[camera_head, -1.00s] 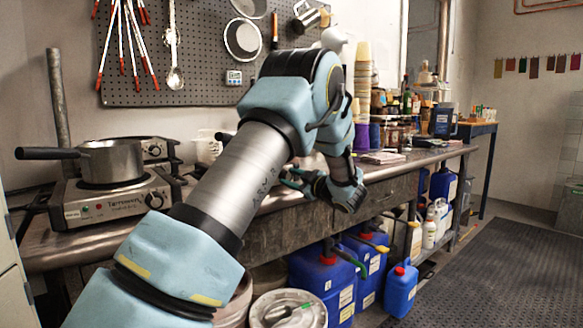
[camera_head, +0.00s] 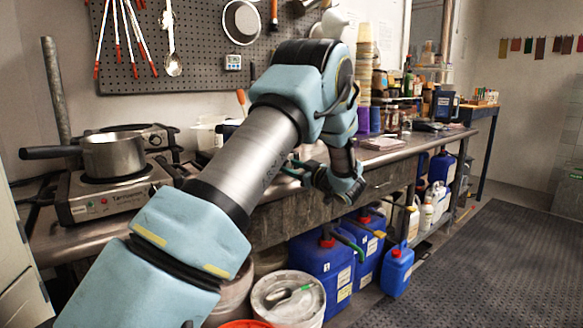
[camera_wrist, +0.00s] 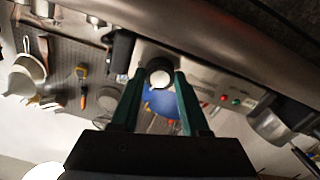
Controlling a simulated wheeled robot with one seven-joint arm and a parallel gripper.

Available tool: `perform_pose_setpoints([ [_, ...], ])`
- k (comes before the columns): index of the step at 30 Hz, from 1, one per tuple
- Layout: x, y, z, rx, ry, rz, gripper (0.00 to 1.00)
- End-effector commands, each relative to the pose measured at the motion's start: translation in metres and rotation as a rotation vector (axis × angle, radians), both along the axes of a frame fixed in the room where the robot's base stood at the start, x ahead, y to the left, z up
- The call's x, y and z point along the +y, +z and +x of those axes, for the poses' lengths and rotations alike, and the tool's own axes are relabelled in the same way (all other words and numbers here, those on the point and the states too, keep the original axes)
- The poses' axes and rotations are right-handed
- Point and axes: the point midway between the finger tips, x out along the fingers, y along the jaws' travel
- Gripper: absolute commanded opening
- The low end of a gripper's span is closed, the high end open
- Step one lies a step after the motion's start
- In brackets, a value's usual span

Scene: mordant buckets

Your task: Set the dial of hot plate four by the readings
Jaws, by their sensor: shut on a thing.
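In the wrist view my gripper (camera_wrist: 154,82) has its two green fingers on either side of a round, pale dial (camera_wrist: 160,74) and is shut on it. The dial sits on the pale front panel (camera_wrist: 203,82) of a hot plate with a red and a green light. No plate number or dial marks can be read. In the head view my gripper (camera_head: 296,168) is at the bench's front edge, and my arm hides the hot plate it touches. Another hot plate (camera_head: 82,205) with a steel saucepan (camera_head: 113,156) stands at the left.
The steel bench (camera_head: 405,160) runs to the right, with stacked cups and bottles on it. Blue jugs (camera_head: 325,265) and a white bucket (camera_head: 288,297) stand below. A pegboard (camera_head: 205,45) with a small timer (camera_head: 233,62) hangs behind. The floor mat (camera_head: 480,270) is clear.

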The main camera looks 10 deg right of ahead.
Motion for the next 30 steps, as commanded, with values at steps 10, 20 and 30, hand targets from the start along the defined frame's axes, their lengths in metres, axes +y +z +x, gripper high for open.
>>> perform_pose_setpoints([
  [10,0.0,-0.001,0.0,0.002,-0.001,-0.001,0.67],
  [20,0.0,-0.001,-0.001,0.0,0.0,-0.001,0.75],
  [30,-0.023,-0.002,-0.045,0.001,-0.005,-0.002,0.75],
])
